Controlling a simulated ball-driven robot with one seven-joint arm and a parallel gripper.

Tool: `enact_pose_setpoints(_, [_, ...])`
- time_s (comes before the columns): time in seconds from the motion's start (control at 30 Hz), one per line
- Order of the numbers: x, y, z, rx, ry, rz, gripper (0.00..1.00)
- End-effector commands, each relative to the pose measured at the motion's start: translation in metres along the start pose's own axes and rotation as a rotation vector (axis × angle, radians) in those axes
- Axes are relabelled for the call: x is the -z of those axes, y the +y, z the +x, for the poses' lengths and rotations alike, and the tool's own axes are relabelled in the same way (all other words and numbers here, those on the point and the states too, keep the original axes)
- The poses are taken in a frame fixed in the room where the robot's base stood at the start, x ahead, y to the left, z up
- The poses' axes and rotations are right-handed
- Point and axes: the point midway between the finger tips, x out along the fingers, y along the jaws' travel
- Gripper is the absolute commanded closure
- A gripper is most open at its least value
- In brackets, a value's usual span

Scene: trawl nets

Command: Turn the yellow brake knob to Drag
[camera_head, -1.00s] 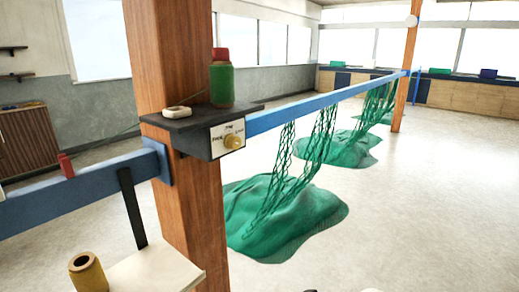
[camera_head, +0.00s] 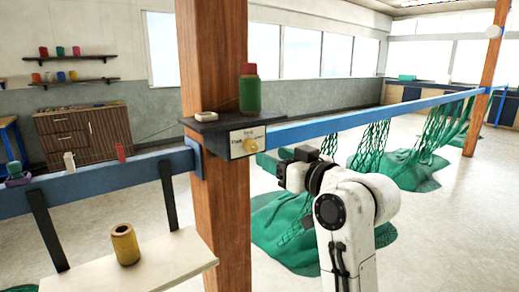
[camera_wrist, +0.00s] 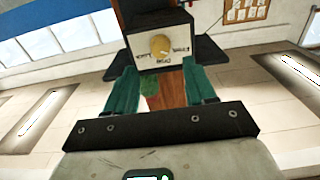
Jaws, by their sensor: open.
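The yellow brake knob (camera_head: 251,145) sits on a white label plate (camera_head: 237,146) on the front of a dark box fixed to a wooden post. In the wrist view the knob (camera_wrist: 160,45) shows round on its plate, with small words around it; I cannot tell which word it points to. My gripper (camera_head: 272,162) is just right of and below the knob in the head view. Its two green fingers stand apart and empty in the wrist view (camera_wrist: 158,80), with the knob beyond their tips, roughly between them. I see no contact with the knob.
A green bottle with a red cap (camera_head: 250,93) and a small white ring-shaped item (camera_head: 206,115) stand on the box's ledge. A blue rail (camera_head: 350,119) runs right, with green nets (camera_head: 372,147) hanging.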

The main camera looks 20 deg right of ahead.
Motion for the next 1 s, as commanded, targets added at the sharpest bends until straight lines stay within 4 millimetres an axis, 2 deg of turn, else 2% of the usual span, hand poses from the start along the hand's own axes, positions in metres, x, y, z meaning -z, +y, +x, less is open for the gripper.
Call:
enact_pose_setpoints(0.03, [0.002,-0.001,0.011,0.003,-0.002,0.001,0.45])
enact_pose_setpoints(0.2, [0.001,-0.001,0.040,0.002,-0.002,0.001,0.45])
enact_pose_setpoints(0.4, [0.000,0.000,0.061,0.000,-0.002,0.000,0.45])
enact_pose_setpoints(0.8, [-0.001,0.000,0.067,0.000,-0.001,0.000,0.46])
enact_pose_setpoints(1.0, [-0.001,0.000,0.067,0.000,-0.001,0.000,0.65])
